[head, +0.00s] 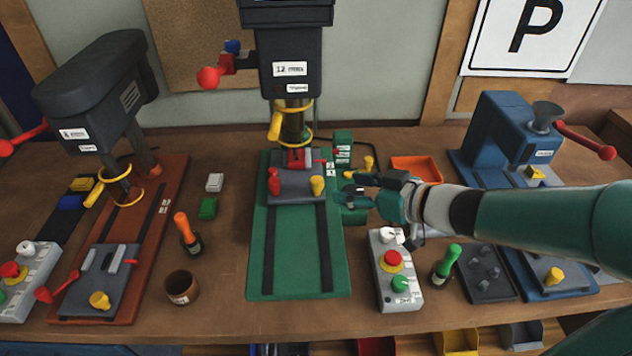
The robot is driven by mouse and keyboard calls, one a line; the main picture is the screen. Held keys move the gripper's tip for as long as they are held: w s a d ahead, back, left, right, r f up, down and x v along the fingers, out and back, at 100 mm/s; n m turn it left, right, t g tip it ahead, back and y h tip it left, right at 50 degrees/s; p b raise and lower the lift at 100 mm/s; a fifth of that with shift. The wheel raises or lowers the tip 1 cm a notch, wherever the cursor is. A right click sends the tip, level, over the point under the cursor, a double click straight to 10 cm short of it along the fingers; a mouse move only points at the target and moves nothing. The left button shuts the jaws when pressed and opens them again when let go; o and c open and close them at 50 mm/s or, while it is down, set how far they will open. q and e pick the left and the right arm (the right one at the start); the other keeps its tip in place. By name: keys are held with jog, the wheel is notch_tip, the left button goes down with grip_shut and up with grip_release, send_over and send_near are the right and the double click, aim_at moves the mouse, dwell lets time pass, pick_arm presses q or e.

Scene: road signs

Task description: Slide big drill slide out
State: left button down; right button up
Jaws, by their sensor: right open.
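The big drill (290,65) stands at the back middle, dark grey with yellow rings around its spindle. Its green base (308,250) has two dark rails running toward the front. The grey slide (288,190) sits at the back end of these rails, under the spindle. It carries a red clamp, a red knob (274,182) at its left and a yellow knob (318,185) at its right. My right gripper (348,187) is open and empty, just right of the yellow knob and apart from it. My left gripper is not in view.
A smaller drill (100,90) on a red base stands left. A blue machine (510,130) stands right. A control box (396,270) and a green-handled screwdriver (447,262) lie right of the green base; a brown cup (181,288) stands left. The rails before the slide are clear.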

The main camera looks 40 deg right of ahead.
aim_at(320, 181)
jog(key=b+x, duration=0.2)
jog(key=x, duration=0.7)
jog(key=shift+w+f, duration=0.15)
jog(key=shift+w+a, duration=0.1)
jog(key=shift+w, duration=0.3)
grip_shut()
